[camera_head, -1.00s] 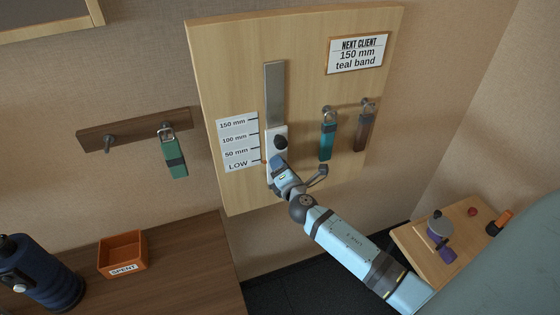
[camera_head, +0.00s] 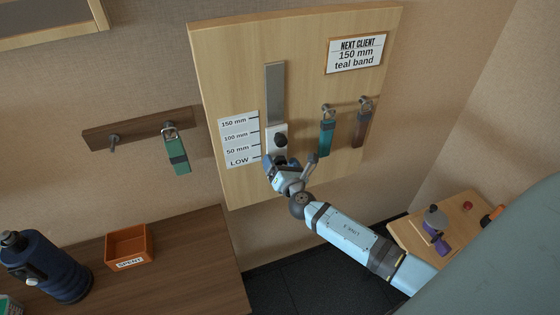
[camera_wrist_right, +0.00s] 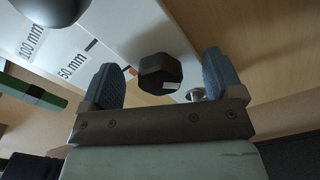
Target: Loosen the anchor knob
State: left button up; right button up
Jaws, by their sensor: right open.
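A white carriage (camera_head: 270,146) sits low on the grey rail (camera_head: 275,95) of the wooden wall panel, beside the height scale. A dark rounded knob (camera_head: 281,140) sticks out of it. In the right wrist view a black faceted knob (camera_wrist_right: 160,73) lies between the fingers of my right gripper (camera_wrist_right: 161,78), with gaps on both sides. A larger dark ball (camera_wrist_right: 55,8) shows above it; I cannot tell for sure which is the anchor knob. In the head view my right gripper (camera_head: 290,164) is open just below the dark knob and hides the carriage's lower part. My left gripper is out of view.
A teal band (camera_head: 326,138) and a brown band (camera_head: 361,130) hang close to the right of my gripper. A green band (camera_head: 177,155) hangs on the left rack. The orange SPENT tray (camera_head: 129,246) stands lower left; a small table (camera_head: 425,240) is at right.

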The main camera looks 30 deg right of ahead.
jog(key=shift+v, duration=3)
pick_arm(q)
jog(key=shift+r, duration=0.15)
pick_arm(e)
jog(key=shift+d, duration=0.1)
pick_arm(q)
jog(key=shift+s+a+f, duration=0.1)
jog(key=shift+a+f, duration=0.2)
pick_arm(e)
jog(key=s+a+f+m+g+y, duration=0.3)
jog(key=s+a+f+m, duration=0.2)
jog(key=s+m, duration=0.6)
jog(key=s+a+f+m+g+y, duration=0.3)
jog(key=s+a+m, duration=0.7)
jog(key=m, duration=0.4)
jog(key=shift+s+a+f+y, duration=0.25)
jog(key=shift+s+f+y, duration=0.35)
jog(key=shift+f+y, duration=0.3)
